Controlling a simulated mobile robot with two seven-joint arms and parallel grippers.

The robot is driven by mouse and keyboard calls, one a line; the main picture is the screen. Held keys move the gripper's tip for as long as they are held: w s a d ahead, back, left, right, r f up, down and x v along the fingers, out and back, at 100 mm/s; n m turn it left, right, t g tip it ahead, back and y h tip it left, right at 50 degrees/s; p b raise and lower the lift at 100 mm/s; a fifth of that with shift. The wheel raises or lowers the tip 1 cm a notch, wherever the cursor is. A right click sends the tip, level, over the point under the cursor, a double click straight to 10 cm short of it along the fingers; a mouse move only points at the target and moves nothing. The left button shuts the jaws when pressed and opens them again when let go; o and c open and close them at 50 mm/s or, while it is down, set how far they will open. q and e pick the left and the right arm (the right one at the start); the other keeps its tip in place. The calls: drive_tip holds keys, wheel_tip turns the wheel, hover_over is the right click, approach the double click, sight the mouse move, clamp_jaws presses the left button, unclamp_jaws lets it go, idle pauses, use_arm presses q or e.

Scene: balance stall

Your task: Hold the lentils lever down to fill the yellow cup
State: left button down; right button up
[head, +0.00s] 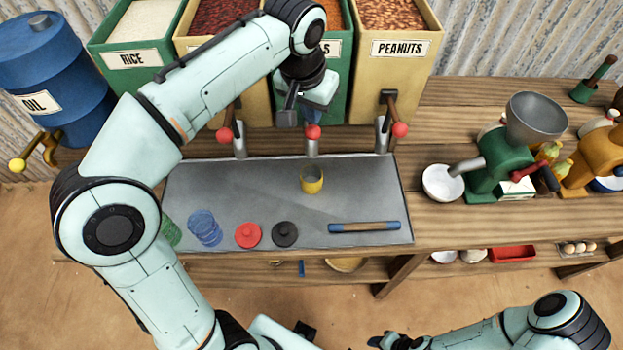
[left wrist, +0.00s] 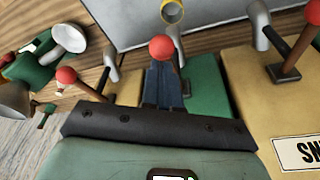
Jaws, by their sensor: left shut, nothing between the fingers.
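The yellow cup (head: 312,181) stands upright on the metal tray (head: 275,215), below the middle spout (head: 312,148). It also shows at the top of the left wrist view (left wrist: 172,11). The middle lever's red knob (head: 313,131) is in front of the green bin with orange lentils (head: 334,14); its label is mostly hidden by my left arm. My left gripper (head: 288,117) is shut and empty, close to that lever. In the left wrist view, the closed fingertips (left wrist: 163,66) point at the red knob (left wrist: 162,48); I cannot tell if they touch. The inside of the cup is unclear.
The peanuts bin (head: 401,85) and its red-knobbed lever (head: 400,130) stand to the right. Another lever (head: 224,134) is to the left. Lids and a blue-ended stick (head: 364,227) lie on the tray's front. A green grinder (head: 500,160) and white bowl (head: 443,183) stand farther right.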

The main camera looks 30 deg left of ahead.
sight(312, 129)
use_arm(q)
wheel_tip(312, 129, down, 6)
drive_tip(key=b, duration=0.3)
drive_tip(key=shift+s, duration=0.1)
drive_tip(key=shift+r, duration=0.45)
use_arm(e)
drive_tip(key=s+f, duration=0.1)
drive_tip(key=f, duration=0.1)
drive_tip(key=s+f, duration=0.1)
drive_tip(key=shift+s+f, duration=0.15)
drive_tip(key=shift+f, duration=0.2)
idle(1.9)
